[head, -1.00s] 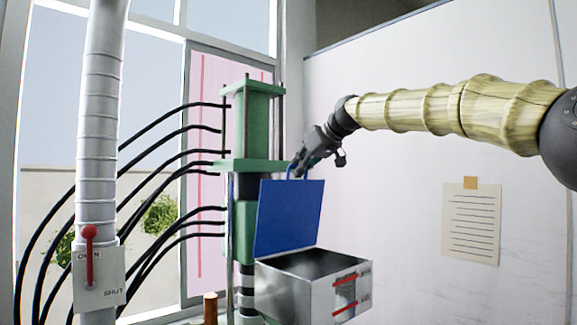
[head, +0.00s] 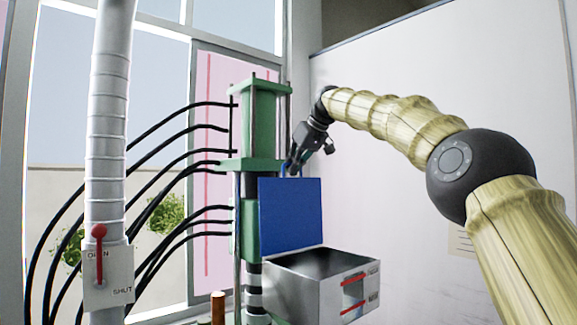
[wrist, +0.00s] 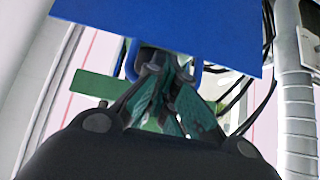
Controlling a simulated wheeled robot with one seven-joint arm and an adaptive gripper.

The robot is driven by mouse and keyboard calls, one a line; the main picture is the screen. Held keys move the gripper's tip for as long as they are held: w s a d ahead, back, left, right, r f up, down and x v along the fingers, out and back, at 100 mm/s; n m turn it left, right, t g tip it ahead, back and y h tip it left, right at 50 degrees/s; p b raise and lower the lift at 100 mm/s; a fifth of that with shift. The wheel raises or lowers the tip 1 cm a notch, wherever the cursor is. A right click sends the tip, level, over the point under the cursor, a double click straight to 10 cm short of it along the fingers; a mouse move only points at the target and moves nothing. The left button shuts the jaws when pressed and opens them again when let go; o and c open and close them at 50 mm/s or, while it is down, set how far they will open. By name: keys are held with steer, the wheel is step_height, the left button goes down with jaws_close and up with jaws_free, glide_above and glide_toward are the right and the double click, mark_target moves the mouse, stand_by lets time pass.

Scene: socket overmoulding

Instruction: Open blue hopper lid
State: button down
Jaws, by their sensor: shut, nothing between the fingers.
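The blue lid (head: 291,217) stands raised, nearly upright, at the back edge of the grey metal hopper (head: 307,287). The hopper's dark inside shows in the head view. A blue loop handle (head: 299,168) sticks up at the lid's top edge. My gripper (head: 291,170) is at this handle. In the wrist view the lid (wrist: 170,30) fills the top, and my gripper (wrist: 170,75) is shut at the handle, its fingertips between the handle's two legs. The exact contact is partly hidden.
A green press (head: 262,120) with several black hoses stands behind the hopper. A grey pipe (head: 108,130) with a red lever (head: 99,250) marked OPEN and SHUT is at the left. A white wall panel (head: 440,70) stands at the right.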

steer(key=shift+f, duration=0.1)
stand_by(0.3)
steer(key=c, duration=1.8)
jaws_free()
steer(key=shift+o, duration=0.5)
